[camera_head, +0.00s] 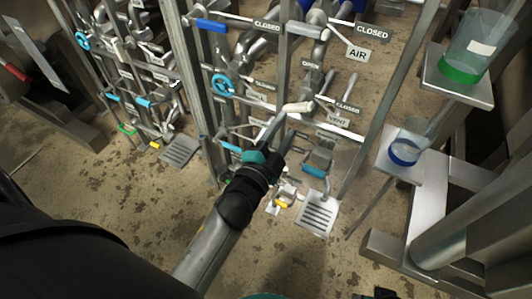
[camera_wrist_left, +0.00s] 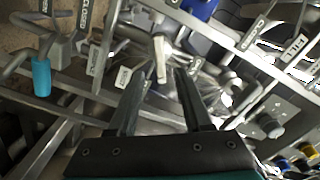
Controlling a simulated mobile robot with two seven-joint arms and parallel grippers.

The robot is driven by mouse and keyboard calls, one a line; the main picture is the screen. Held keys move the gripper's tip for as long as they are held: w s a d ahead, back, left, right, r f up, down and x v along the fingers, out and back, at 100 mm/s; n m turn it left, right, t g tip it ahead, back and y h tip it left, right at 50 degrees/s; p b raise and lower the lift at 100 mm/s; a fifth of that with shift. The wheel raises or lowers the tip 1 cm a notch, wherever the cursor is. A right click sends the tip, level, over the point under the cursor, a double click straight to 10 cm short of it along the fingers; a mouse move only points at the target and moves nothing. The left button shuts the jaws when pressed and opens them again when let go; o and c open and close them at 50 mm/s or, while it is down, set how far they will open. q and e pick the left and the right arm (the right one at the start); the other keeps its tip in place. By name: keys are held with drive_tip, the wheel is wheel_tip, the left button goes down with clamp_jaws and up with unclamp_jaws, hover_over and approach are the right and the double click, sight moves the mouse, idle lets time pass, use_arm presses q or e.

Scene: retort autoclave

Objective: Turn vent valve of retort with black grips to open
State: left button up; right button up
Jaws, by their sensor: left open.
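The vent valve's pale handle (camera_head: 298,107) is on the middle pipe rack, beside a VENT label (camera_head: 335,121) and a CLOSED sign (camera_head: 347,107). In the left wrist view, the pale handle (camera_wrist_left: 160,59) is ahead of and between the two fingertips of the gripper (camera_wrist_left: 161,82). I cannot tell whether the fingers touch it. No black grips can be made out.
A blue wheel valve (camera_head: 222,85) and a blue lever (camera_head: 211,26) are on the same rack. Upright steel posts and rails surround the handle. A floor drain grate (camera_head: 317,213) lies below. Shelves with a green-based beaker (camera_head: 470,47) and a blue-based beaker (camera_head: 408,148) stand at right.

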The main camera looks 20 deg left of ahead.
sight(294, 112)
use_arm(q)
drive_tip(key=s+p, duration=0.1)
drive_tip(key=s, duration=0.8)
drive_tip(key=shift+a, duration=0.15)
use_arm(e)
drive_tip(key=shift+s+d+f, duration=0.1)
drive_tip(key=shift+s+f, duration=0.25)
drive_tip(key=shift+f, duration=0.25)
drive_tip(key=shift+s+f, duration=0.35)
drive_tip(key=shift+f, duration=0.25)
